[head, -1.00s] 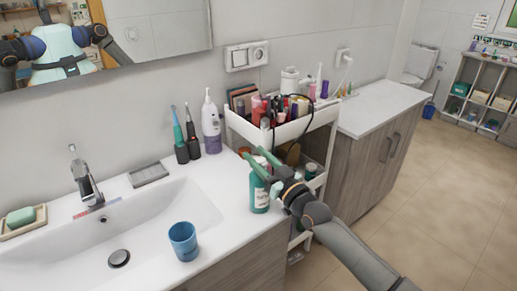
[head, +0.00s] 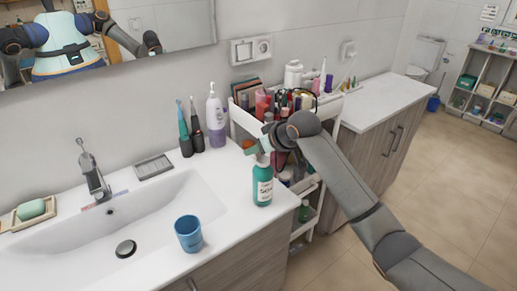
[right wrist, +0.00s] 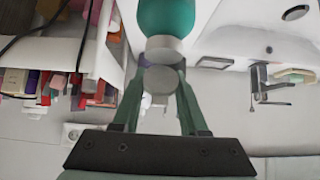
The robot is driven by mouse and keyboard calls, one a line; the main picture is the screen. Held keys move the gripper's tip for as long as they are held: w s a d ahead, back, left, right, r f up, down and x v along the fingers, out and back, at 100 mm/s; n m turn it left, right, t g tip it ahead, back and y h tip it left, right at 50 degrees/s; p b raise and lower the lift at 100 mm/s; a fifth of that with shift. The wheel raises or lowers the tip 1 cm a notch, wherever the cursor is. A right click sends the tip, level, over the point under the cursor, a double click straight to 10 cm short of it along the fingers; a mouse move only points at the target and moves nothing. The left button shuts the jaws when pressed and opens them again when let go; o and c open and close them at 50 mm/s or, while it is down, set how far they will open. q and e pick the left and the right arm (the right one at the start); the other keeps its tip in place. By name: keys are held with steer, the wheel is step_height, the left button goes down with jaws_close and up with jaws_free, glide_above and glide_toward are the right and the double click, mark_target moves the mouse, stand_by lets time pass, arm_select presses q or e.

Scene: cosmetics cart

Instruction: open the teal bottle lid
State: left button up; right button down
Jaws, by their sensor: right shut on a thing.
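The teal bottle (head: 262,188) stands upright on the white counter, right of the sink. It has a white label. In the right wrist view the bottle (right wrist: 167,16) shows upside down at the top, with a pale grey band at its neck end. My right gripper (head: 257,150) is above the bottle top, its green fingers around the lid. In the right wrist view the gripper (right wrist: 160,72) is shut on the round grey lid (right wrist: 160,80). I cannot tell whether the lid is apart from the bottle. My left gripper is out of view.
A blue cup (head: 188,233) stands by the sink (head: 150,215). The white cart (head: 243,120), full of cosmetics, is close behind my right arm.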

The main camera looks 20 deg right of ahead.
mark_target(264, 161)
steer(key=shift+w+a+f+g+h, duration=0.15)
steer(key=shift+g+h, duration=0.25)
steer(key=shift+g, duration=0.75)
steer(key=shift+w+a+f+g+h, duration=0.15)
steer(key=shift+g+h, duration=0.25)
steer(key=shift+g, duration=0.75)
steer(key=shift+d+f+g, duration=0.1)
steer(key=shift+f+g, duration=0.1)
steer(key=shift+g, duration=0.1)
steer(key=shift+c, duration=2.4)
jaws_free()
steer(key=shift+r, duration=0.1)
steer(key=b+v, duration=0.1)
steer(key=v, duration=1.1)
steer(key=shift+r+b, duration=0.25)
steer(key=shift+b, duration=0.05)
